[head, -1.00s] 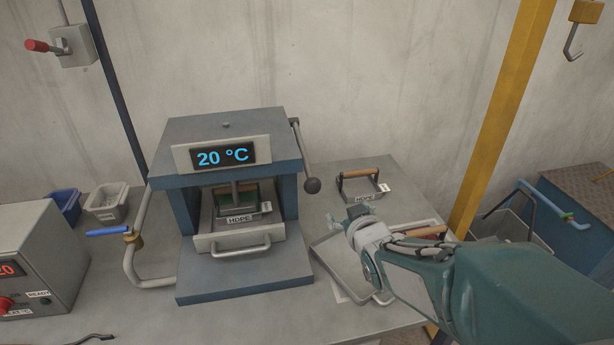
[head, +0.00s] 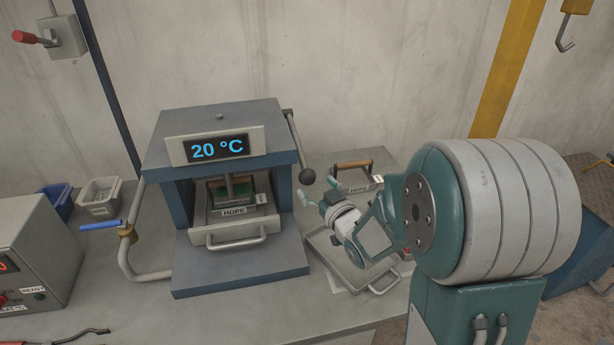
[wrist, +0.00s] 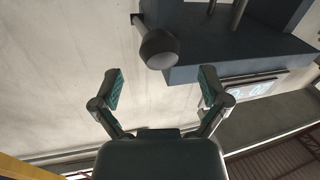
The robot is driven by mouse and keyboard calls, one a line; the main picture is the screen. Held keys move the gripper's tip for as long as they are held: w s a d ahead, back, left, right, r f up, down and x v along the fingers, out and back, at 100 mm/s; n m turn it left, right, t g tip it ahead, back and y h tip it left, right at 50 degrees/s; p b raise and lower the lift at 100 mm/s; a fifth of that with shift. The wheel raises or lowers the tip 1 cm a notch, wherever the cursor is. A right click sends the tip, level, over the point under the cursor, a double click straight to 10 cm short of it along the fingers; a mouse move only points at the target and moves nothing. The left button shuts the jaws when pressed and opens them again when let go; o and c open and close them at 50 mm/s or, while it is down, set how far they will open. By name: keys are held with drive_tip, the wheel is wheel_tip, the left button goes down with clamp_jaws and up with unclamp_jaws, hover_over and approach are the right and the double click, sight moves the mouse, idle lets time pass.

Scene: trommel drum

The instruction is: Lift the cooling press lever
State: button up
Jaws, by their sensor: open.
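The cooling press (head: 220,115) is a blue-grey frame on the bench, with a display reading 20 °C. Its lever (head: 295,140) hangs down on the right side and ends in a dark round knob (head: 307,176). In the wrist view the knob (wrist: 159,48) is ahead of my gripper (wrist: 160,88), above the gap between the fingers. My gripper (head: 318,203) is open and empty, just below and right of the knob in the head view. The fingers are apart from the knob.
A wooden-handled mould (head: 352,165) stands behind my gripper. A metal tray (head: 340,265) lies under it. A mould labelled HDPE (head: 235,211) sits inside the press. A pipe with a blue valve handle (head: 100,225) is at left. The wall is behind.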

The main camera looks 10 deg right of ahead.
sight(311, 182)
drive_tip(key=x, duration=0.4)
drive_tip(key=shift+a, duration=0.1)
drive_tip(key=shift+w, duration=0.3)
clamp_jaws()
